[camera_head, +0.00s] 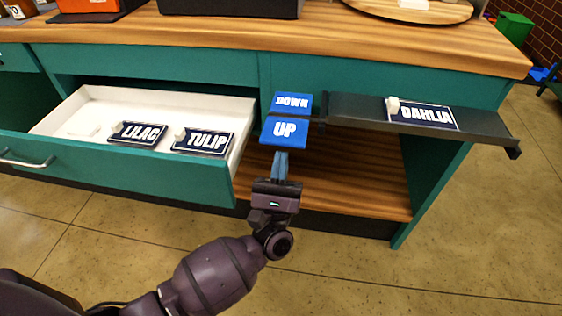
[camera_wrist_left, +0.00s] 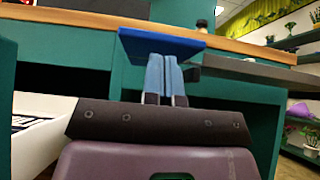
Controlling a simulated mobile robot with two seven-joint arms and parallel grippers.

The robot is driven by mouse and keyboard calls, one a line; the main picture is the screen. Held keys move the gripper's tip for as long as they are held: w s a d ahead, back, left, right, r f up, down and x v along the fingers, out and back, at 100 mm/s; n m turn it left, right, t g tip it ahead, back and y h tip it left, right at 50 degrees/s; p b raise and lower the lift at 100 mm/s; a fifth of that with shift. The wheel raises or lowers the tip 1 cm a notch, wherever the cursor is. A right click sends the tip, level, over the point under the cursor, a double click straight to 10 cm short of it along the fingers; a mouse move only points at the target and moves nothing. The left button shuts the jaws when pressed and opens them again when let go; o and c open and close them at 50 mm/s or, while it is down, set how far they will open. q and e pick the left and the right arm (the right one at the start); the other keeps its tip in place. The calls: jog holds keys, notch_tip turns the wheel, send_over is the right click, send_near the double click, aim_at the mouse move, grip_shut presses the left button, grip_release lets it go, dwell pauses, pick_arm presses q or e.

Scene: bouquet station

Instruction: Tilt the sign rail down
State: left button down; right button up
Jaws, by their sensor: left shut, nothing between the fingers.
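The sign rail (camera_head: 352,111) is a dark grey ledge along the right front of the teal counter. A navy DAHLIA sign (camera_head: 423,115) lies on it. At its left end is a blue rocker with a DOWN plate (camera_head: 291,104) above an UP plate (camera_head: 284,131). My left gripper (camera_head: 280,158) is shut and empty, its blue fingertips just below the UP plate. In the left wrist view the fingers (camera_wrist_left: 165,75) point at the blue plate (camera_wrist_left: 160,43); whether they touch it I cannot tell. My right gripper is not in view.
An open drawer (camera_head: 75,158) at left holds a LILAC sign (camera_head: 137,134) and a TULIP sign (camera_head: 203,142). The wooden countertop (camera_head: 330,35) carries dark trays and a round board at the back. A wooden shelf (camera_head: 330,185) lies below the rail.

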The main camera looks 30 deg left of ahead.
pick_arm(q)
jog(key=shift+s+d+r+g+p, duration=0.1)
jog(key=shift+s+r+g+p, duration=0.1)
jog(key=shift+r+g+p, duration=0.35)
jog(key=shift+s+r+g+p, duration=0.1)
jog(key=shift+r+g+p, duration=0.15)
jog(key=shift+r+p, duration=0.15)
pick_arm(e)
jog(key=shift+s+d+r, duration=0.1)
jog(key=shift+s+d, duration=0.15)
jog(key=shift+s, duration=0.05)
pick_arm(q)
jog(key=shift+f+h, duration=0.1)
jog(key=shift+h, duration=0.2)
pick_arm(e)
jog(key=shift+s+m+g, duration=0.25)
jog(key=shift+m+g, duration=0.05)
pick_arm(q)
jog(key=shift+f, duration=0.1)
